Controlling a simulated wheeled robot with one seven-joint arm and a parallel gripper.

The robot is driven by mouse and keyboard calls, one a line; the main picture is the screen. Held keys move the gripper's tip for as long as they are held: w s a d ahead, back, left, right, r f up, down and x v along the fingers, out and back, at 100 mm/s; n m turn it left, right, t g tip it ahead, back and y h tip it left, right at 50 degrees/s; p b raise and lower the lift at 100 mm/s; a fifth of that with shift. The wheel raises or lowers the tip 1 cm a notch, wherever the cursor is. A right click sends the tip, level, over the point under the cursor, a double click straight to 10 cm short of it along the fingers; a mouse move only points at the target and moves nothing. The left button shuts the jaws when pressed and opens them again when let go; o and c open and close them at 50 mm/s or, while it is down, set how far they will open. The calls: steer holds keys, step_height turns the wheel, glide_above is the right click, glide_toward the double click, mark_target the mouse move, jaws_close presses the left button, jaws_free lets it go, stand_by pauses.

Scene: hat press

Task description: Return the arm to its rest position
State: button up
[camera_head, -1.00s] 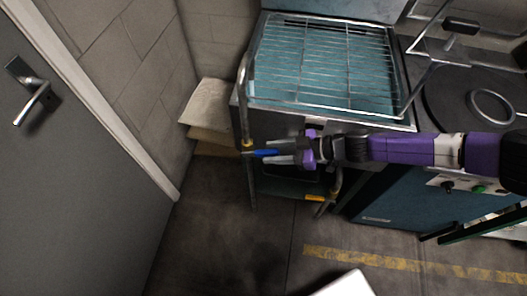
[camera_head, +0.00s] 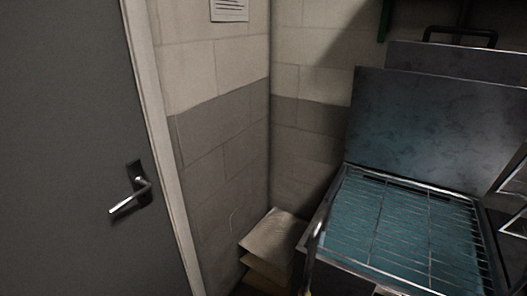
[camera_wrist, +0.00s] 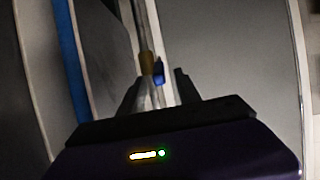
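My gripper (camera_wrist: 160,76) shows only in the wrist view, and my arm is out of the head view. Its two dark fingers stand apart, with a gap between them. A metal rail (camera_wrist: 142,30) with a brownish-yellow band and a small blue tab (camera_wrist: 158,71) shows in line with this gap. I cannot tell how far it is from the fingertips, and I see nothing clamped. The purple gripper body with a lit indicator fills the bottom of the wrist view.
In the head view, a tray with a wire rack (camera_head: 400,235) stands at the right, with a raised metal panel (camera_head: 435,125) behind it. A grey door (camera_head: 70,150) with a handle (camera_head: 132,192) is at the left.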

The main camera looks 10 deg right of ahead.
steer(key=s+d+m+t+h, duration=0.1)
steer(key=s+d, duration=0.2)
steer(key=s, duration=0.7)
steer(key=s+d+m+t+h, duration=0.15)
steer(key=s+d, duration=0.25)
steer(key=s, duration=0.6)
steer(key=s+a+r+m+t+h, duration=0.1)
steer(key=s+a+r+m+h, duration=0.2)
steer(key=s, duration=0.7)
steer(key=a+r+m+t+h, duration=0.1)
steer(key=a+r+m+h, duration=0.1)
steer(key=a+r, duration=0.2)
steer(key=a+r+m+t+h, duration=0.2)
steer(key=a+r+m+h, duration=0.1)
steer(key=r, duration=0.6)
steer(key=shift+s+a+r, duration=0.2)
steer(key=shift+s+a, duration=0.2)
steer(key=shift+a, duration=0.5)
